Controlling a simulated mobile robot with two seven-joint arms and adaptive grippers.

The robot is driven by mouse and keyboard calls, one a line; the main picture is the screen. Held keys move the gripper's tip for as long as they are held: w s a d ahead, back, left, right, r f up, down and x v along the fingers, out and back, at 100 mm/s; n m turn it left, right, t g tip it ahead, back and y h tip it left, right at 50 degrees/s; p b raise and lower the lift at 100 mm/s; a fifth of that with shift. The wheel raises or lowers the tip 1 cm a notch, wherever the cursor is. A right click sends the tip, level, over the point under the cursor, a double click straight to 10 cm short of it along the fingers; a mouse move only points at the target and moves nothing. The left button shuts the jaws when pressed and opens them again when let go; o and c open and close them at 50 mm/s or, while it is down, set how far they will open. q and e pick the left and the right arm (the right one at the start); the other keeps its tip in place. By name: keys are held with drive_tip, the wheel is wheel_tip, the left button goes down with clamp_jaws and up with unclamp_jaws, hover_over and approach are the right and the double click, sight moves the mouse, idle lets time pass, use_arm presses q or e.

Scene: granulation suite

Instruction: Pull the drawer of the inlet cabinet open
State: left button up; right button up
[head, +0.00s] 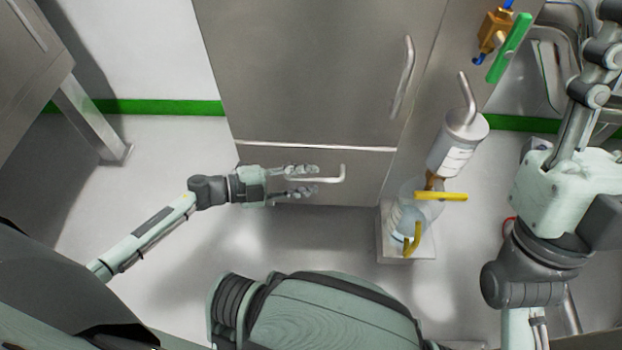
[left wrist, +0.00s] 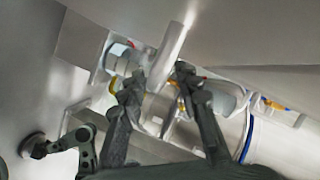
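The inlet cabinet (head: 310,70) is a tall grey metal box. Its low drawer (head: 368,175) lies under a bright seam and looks closed. The drawer's bar handle (head: 336,179) runs sideways across its front. My left gripper (head: 316,181) is at this handle, one finger above the bar and one below. In the left wrist view the handle (left wrist: 172,48) passes between the two spread fingers (left wrist: 158,82), with gaps showing; contact is not clear. My right gripper (head: 590,95) shows partly at the right edge, with its fingertips cut off or hidden.
An upright door handle (head: 403,78) is on the cabinet above the drawer. Right of the drawer, a grey canister (head: 458,143) and a clear vessel with yellow handles (head: 440,196) stand over a small base (head: 385,240). The floor (head: 180,250) before the drawer is clear.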

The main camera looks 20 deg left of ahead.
use_arm(q)
drive_tip(key=shift+w+d+f, duration=0.15)
drive_tip(key=shift+w+d, duration=0.25)
drive_tip(key=shift+d, duration=0.15)
clamp_jaws()
